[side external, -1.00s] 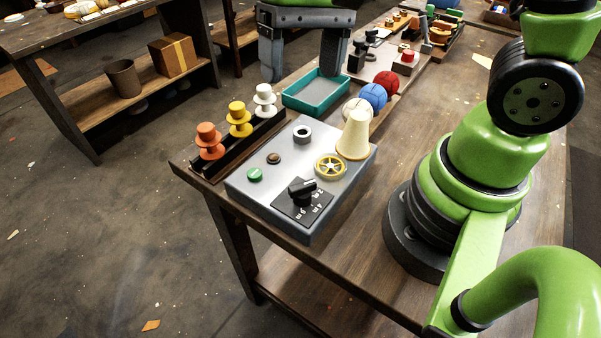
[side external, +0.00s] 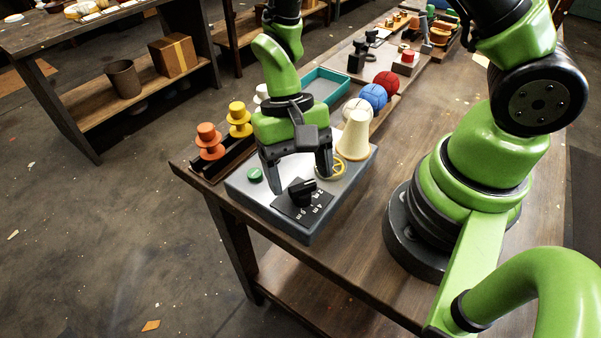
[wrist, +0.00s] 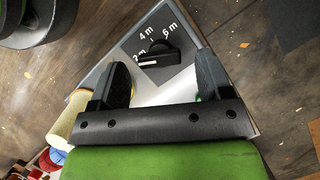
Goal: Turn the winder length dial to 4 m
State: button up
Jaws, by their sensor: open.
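The winder box (side external: 245,195) is a grey panel at the table's corner. Its length dial (side external: 302,192) is a black knob on a black plate. The 4 m and 6 m marks show beyond the knob. My gripper (side external: 298,180) is open and empty, pointing down just behind and above the dial. In the wrist view the knob lies between and slightly beyond the fingertips (wrist: 162,64), with gaps on both sides.
Orange (side external: 207,141) and yellow (side external: 239,119) spools stand in a rack at left. Balls (side external: 373,96) and a teal tray (side external: 328,86) lie behind.

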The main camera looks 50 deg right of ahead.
jog(key=shift+s+f, duration=0.2)
jog(key=shift+f, duration=0.3)
jog(key=shift+c, duration=0.5)
jog(key=c, duration=0.8)
jog(key=shift+m, duration=0.4)
jog(key=m+t, duration=0.1)
jog(key=m, duration=0.1)
jog(key=m+y, duration=0.1)
jog(key=m, duration=0.2)
jog(key=shift+s+d+t+y, duration=0.1)
jog(key=shift+s+t+y, duration=0.05)
jog(key=shift+t+y, duration=0.2)
jog(key=m+t, duration=0.1)
jog(key=m, duration=0.2)
jog(key=m+t, duration=0.1)
jog(key=m, duration=0.1)
jog(key=shift+s+m+y, duration=0.15)
jog(key=shift+m+y, duration=0.1)
jog(key=shift+m, duration=0.15)
